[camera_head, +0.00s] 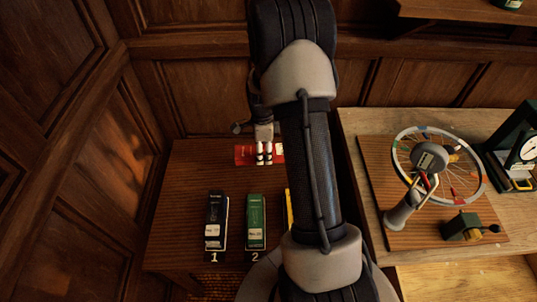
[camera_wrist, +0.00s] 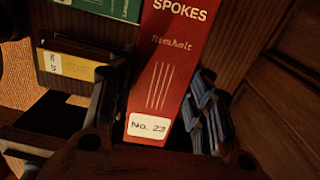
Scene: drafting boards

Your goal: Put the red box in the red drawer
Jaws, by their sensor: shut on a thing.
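The red box (camera_head: 243,155) is at the back of the small wooden table in the head view, partly covered by my gripper (camera_head: 264,152). In the wrist view the red box (camera_wrist: 170,70) bears the word SPOKES and a white label reading No. 23. The fingers of my gripper (camera_wrist: 158,108) stand on both sides of it and are shut on it. I cannot tell whether the box touches the table. No red drawer can be made out in either view.
A black box (camera_head: 215,225) by number 1 and a green box (camera_head: 256,215) by number 2 stand at the table's front. A yellow box (camera_head: 289,208) is mostly behind my arm. A workbench (camera_head: 350,125) with a spoked wheel (camera_head: 397,150) is at right; wood panelling closes the left and back.

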